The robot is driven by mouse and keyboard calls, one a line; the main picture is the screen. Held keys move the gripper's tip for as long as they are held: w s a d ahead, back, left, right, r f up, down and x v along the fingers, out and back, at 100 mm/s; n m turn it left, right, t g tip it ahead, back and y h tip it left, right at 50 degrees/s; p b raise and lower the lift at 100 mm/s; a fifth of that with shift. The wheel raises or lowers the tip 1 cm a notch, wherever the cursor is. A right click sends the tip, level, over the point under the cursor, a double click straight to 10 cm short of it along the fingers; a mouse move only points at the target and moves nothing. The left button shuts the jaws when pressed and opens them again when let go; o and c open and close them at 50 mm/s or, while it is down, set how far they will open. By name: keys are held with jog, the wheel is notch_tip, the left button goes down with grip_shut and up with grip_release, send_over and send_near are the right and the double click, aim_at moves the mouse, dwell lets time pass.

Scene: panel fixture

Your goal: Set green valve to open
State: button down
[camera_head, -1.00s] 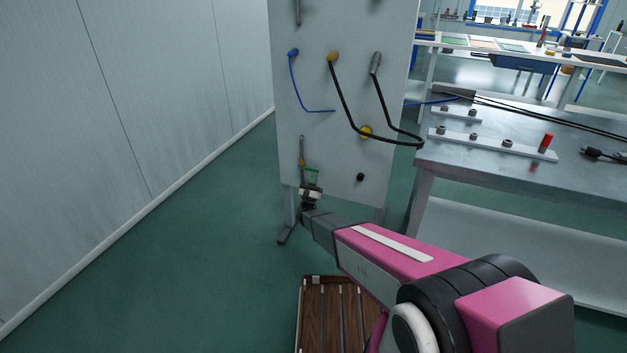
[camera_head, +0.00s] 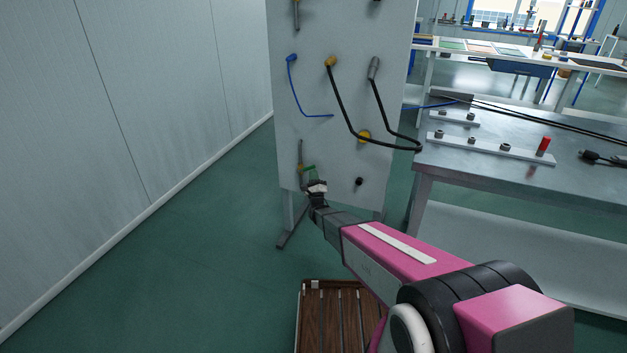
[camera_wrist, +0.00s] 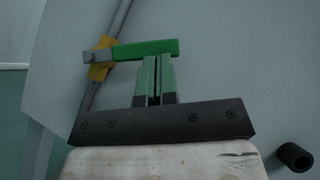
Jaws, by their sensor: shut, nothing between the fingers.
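The green valve has a flat green handle (camera_wrist: 150,48) that lies nearly level in the wrist view. It reaches right from a yellow body (camera_wrist: 100,62) on a thin grey pipe (camera_wrist: 112,38). In the head view the handle (camera_head: 309,168) is small, low on the left part of the panel, and partly hidden by my gripper. My gripper (camera_wrist: 157,62) is shut, with its two fingers side by side and nothing between them. The fingertips are just below the handle's right part in the wrist view. I cannot tell whether they touch it.
The upright grey panel (camera_head: 345,100) carries a blue cable (camera_head: 294,90), black hoses (camera_head: 342,105) and a yellow fitting. A black knob (camera_head: 359,181) sits right of the valve. A metal workbench (camera_head: 465,165) stands to the right. Open green floor lies left, up to the wall.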

jog(key=r+n+g+y, duration=0.1)
jog(key=n, duration=0.1)
jog(key=r+n+g+y, duration=0.1)
jog(key=n, duration=0.1)
jog(key=shift+a+r+y, duration=0.15)
jog(key=shift+a+y, duration=0.05)
jog(key=shift+y, duration=0.2)
jog(key=shift+w+a+r+n+g+y, duration=0.25)
jog(key=shift+a+r+n+g, duration=0.45)
jog(key=shift+n+g, duration=0.4)
jog(key=shift+w+a+r+n+g+y, duration=0.15)
jog(key=shift+w+a+r+n+g, duration=0.15)
jog(key=shift+a+r+n+g, duration=0.8)
jog(key=shift+w+a+r+n+g+y, duration=0.1)
jog(key=shift+w+a+n+g+y, duration=0.15)
jog(key=shift+n+g, duration=0.9)
jog(key=shift+n+t, duration=0.45)
jog(key=shift+d, duration=0.1)
